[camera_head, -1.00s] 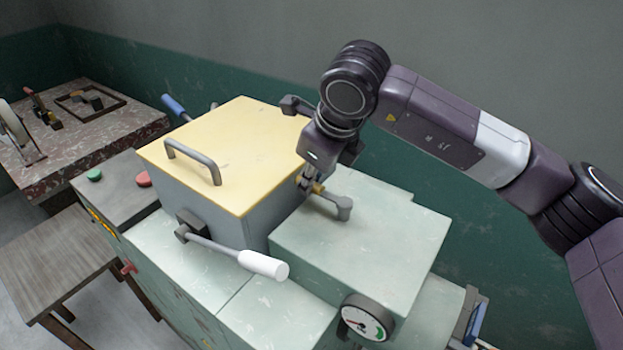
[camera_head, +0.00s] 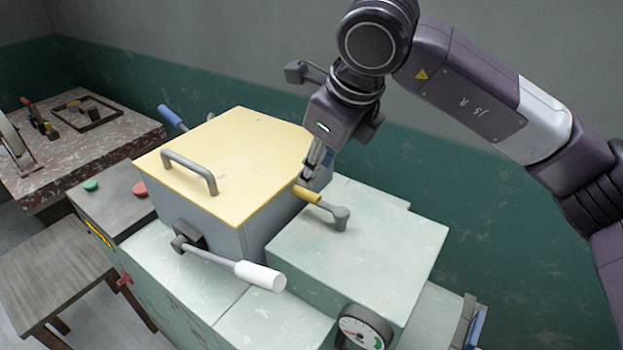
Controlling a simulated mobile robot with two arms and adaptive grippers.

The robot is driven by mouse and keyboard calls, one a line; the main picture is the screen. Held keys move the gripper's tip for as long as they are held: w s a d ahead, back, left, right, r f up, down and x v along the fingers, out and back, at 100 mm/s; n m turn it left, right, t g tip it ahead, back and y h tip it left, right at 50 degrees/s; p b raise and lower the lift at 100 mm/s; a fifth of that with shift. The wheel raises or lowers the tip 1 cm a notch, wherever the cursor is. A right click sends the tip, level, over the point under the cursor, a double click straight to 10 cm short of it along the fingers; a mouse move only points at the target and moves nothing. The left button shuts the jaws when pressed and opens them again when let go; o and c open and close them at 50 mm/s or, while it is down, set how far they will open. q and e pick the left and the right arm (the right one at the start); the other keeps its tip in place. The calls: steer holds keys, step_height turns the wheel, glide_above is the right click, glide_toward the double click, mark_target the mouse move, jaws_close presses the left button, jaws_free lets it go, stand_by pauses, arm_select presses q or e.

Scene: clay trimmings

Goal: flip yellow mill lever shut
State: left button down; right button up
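The yellow mill lever (camera_head: 307,195) is a short yellow grip on a grey arm, fixed to a round grey pivot on top of the pale green housing (camera_head: 385,235). The grip points left, toward the yellow-topped box. My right gripper (camera_head: 308,175) points down just above and behind the yellow grip, with its fingertips close to it. A small gap seems to show between them. The fingers overlap in this view, so their opening is unclear. My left gripper is out of view.
The yellow lid (camera_head: 235,165) with a grey handle stands left of the lever. A white-gripped lever (camera_head: 258,275) sticks out in front. A dial gauge (camera_head: 362,330) is at the front right, and a blue-gripped lever (camera_head: 172,117) is behind the lid.

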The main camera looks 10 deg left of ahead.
steer(key=shift+v, duration=1.8)
